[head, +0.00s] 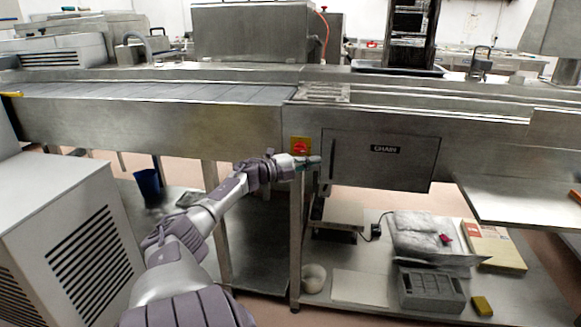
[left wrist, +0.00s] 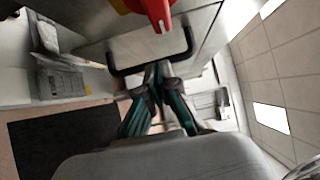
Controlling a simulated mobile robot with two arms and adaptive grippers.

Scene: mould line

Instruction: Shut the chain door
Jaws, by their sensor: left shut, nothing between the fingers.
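The chain door (head: 385,162) is a grey metal panel with a black "CHAIN" label on the front of the conveyor line. It looks close to flush with the front, but I cannot tell whether a small gap is left. Its dark upright handle (head: 331,162) is near its left edge. My left gripper (head: 314,161) is shut and empty just left of the handle. In the left wrist view the left gripper's fingertips (left wrist: 159,68) are together at the black handle bar (left wrist: 150,62); touching or just apart, I cannot tell. My right gripper is not in view.
A red switch on a yellow plate (head: 300,146) is just left of the door, close to my left gripper. The lower shelf (head: 360,288) holds a grey crate (head: 432,290) and a bag (head: 425,235). A grey vented cabinet (head: 60,215) stands at left.

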